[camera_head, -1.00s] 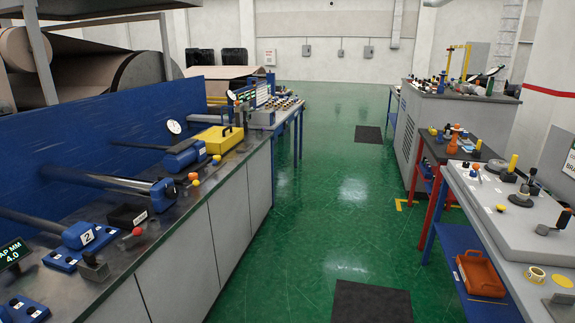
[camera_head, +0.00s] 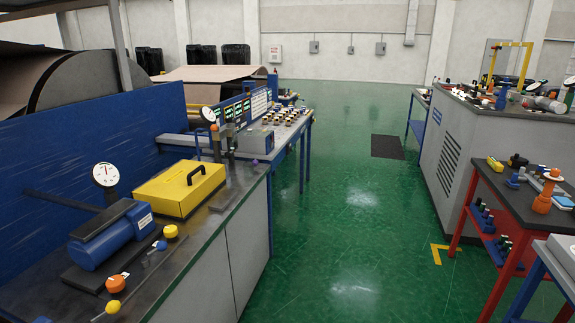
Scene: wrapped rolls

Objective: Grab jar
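I cannot pick out a jar with certainty. A pale, clear-looking cylinder (camera_head: 549,104) lies among small items on the grey cabinet (camera_head: 452,150) at the right, but it is too small to tell what it is. My gripper and arm are not in view.
A blue-and-grey counter on the left holds a yellow case (camera_head: 180,188) and a blue motor-like unit (camera_head: 112,235). A red-legged table (camera_head: 500,210) stands at the right. The green floor aisle (camera_head: 345,215) between them is clear, with a dark mat (camera_head: 387,146).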

